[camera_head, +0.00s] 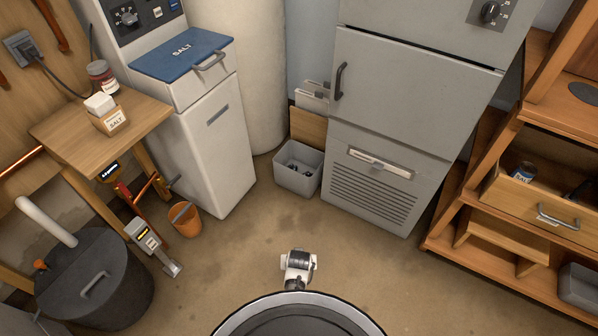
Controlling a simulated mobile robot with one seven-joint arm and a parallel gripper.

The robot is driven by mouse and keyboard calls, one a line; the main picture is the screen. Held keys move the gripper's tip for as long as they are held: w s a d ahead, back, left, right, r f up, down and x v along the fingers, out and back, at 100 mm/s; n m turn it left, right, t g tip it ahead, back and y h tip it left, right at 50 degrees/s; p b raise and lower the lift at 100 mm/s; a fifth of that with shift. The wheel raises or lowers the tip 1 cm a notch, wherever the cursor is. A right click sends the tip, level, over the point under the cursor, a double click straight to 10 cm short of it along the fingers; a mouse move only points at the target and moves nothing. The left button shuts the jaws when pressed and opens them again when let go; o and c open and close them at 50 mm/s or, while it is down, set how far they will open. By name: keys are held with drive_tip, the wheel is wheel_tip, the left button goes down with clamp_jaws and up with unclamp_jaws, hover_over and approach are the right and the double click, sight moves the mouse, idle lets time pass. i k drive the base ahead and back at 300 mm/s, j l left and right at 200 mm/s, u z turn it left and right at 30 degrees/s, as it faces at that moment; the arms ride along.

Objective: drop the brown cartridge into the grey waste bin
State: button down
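I cannot make out a brown cartridge for certain. A dark reddish-brown jar-like thing with a pale label (102,78) stands on the small wooden table at the left. An open grey bin (296,180) stands on the floor between the white softener cabinet and the large grey cabinet, with a few small dark things inside. A white and black part of my arm shows at the bottom centre, well short of the bin. My gripper's fingers do not show.
The wooden table (75,140) also bears a salt box (108,120). An orange bucket (186,220) and a dark lidded tub (95,280) stand at the left. Wooden shelves (480,225) with an open drawer (540,207) are at the right. The middle floor (340,235) is clear.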

sight(299, 169)
drive_tip(key=i+l+u, duration=0.25)
drive_tip(key=i, duration=0.4)
drive_tip(key=i+l+u, duration=0.2)
drive_tip(key=i+l, duration=0.2)
drive_tip(key=i, duration=0.25)
drive_tip(key=i+l+u, duration=0.25)
drive_tip(key=i+l, duration=0.2)
drive_tip(key=i, duration=0.15)
